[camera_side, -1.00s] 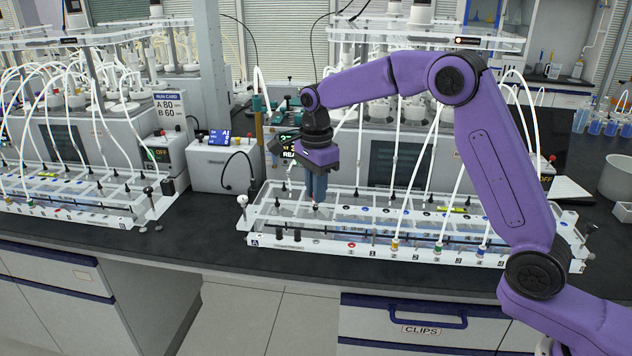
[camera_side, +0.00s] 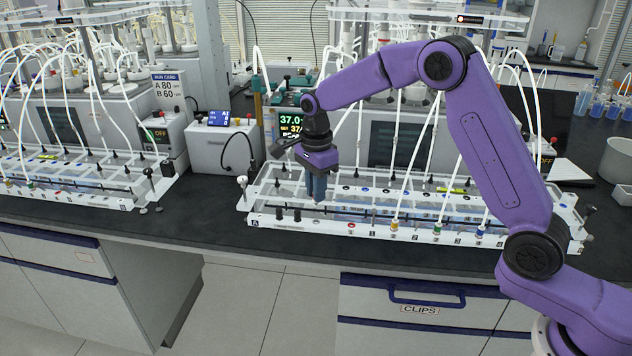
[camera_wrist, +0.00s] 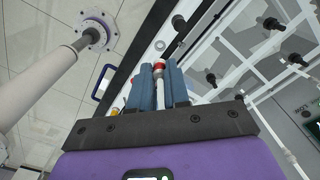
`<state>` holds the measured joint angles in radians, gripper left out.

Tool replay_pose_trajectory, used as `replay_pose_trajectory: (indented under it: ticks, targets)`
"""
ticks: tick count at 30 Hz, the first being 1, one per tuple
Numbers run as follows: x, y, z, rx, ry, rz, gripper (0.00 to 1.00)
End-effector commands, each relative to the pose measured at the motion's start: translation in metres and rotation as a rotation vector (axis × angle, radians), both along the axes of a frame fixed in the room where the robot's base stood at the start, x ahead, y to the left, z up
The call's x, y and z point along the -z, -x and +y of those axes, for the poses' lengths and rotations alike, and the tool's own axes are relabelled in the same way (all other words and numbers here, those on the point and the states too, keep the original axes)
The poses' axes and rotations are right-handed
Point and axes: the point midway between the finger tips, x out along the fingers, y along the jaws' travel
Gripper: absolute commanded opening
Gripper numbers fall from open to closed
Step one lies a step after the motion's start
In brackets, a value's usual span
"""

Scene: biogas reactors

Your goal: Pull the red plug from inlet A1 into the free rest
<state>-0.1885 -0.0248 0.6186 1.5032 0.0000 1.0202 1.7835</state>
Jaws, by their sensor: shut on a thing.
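My gripper (camera_side: 318,200) hangs fingers-down over the left part of the front rack, just behind its white front rail (camera_side: 330,226). In the wrist view its blue fingers (camera_wrist: 159,72) are shut on the red plug (camera_wrist: 159,66), with a white stem or tube running back between them. In the side view the fingers hide the plug. Inlet A1, a red-ringed hole (camera_side: 350,224), shows without a plug in the front rail, right of the gripper. A pale round hole (camera_wrist: 160,45) lies just beyond the fingertips in the wrist view; the plug appears apart from it.
Two black pegs (camera_side: 297,214) stand at the rail's left end. Yellow (camera_side: 395,225), green (camera_side: 437,228) and blue (camera_side: 481,231) plugs with white tubes stand along the rail to the right. A second rack (camera_side: 60,190) is at left. Bare dark bench lies in front.

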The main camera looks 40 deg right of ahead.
Motion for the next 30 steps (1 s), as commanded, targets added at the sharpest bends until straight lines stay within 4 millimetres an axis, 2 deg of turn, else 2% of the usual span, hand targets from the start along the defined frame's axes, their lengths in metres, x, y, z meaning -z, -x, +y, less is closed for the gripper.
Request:
replay_pose_trajectory:
  ticks: [21,30]
  targets:
    - [0.036,0.0,0.0,0.0,0.0,0.001,0.0]
    - [0.04,0.0,0.0,0.0,0.0,-0.001,0.0]
